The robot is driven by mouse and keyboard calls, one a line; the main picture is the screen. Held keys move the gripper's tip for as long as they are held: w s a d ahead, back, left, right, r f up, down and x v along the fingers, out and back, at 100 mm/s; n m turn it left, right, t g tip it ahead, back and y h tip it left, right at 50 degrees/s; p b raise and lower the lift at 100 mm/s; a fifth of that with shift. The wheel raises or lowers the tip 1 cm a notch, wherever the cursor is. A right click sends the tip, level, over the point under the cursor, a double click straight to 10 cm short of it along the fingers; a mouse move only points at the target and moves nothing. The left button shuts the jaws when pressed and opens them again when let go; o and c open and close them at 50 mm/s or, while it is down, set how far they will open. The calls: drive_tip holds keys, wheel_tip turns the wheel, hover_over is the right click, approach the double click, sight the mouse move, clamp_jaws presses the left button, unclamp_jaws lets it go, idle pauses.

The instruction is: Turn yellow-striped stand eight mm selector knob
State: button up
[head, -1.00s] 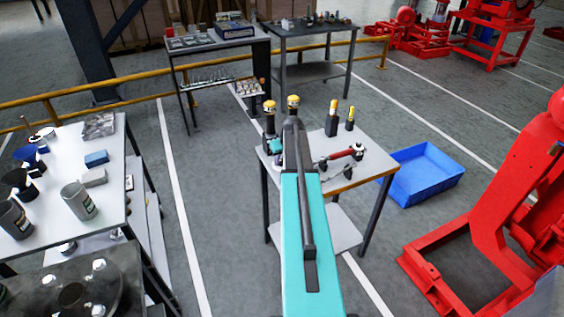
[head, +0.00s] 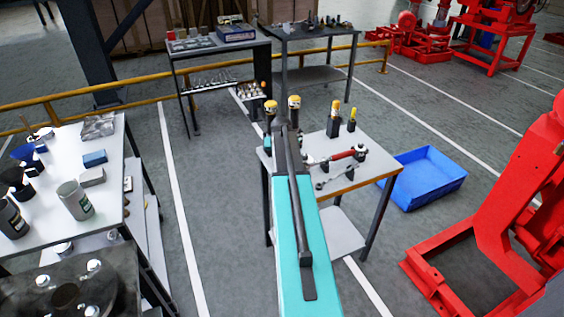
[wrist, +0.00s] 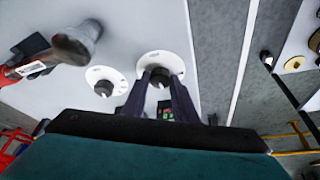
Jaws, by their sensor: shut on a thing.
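In the wrist view my gripper (wrist: 161,80) is shut on a dark selector knob (wrist: 160,73) in the middle of a round white marked dial (wrist: 158,60). A second dark knob (wrist: 104,88) on a smaller white dial stands just to the left, apart from the fingers. The dial markings are too small to read, and no yellow stripe shows near the held knob. In the head view my arm hides the gripper and the knobs. Two dark posts with yellow-banded tops, left (head: 271,108) and right (head: 294,103), rise beside my arm at the small table.
The small table (head: 357,183) also carries two dark blocks with yellow tops (head: 335,120), a red-handled tool (head: 340,156) and a wrench (head: 334,179). A blue bin (head: 424,178) lies on the floor to its right, near a red machine frame (head: 470,230). A cluttered workbench (head: 112,190) stands at left.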

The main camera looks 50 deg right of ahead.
idle(0.3)
drive_tip(key=o, duration=1)
drive_tip(key=shift+o, duration=0.2)
drive_tip(key=shift+r, duration=0.1)
drive_tip(key=b+v, duration=0.3)
drive_tip(key=v, duration=1)
drive_tip(key=shift+r, duration=0.35)
drive_tip(key=shift+a, duration=0.1)
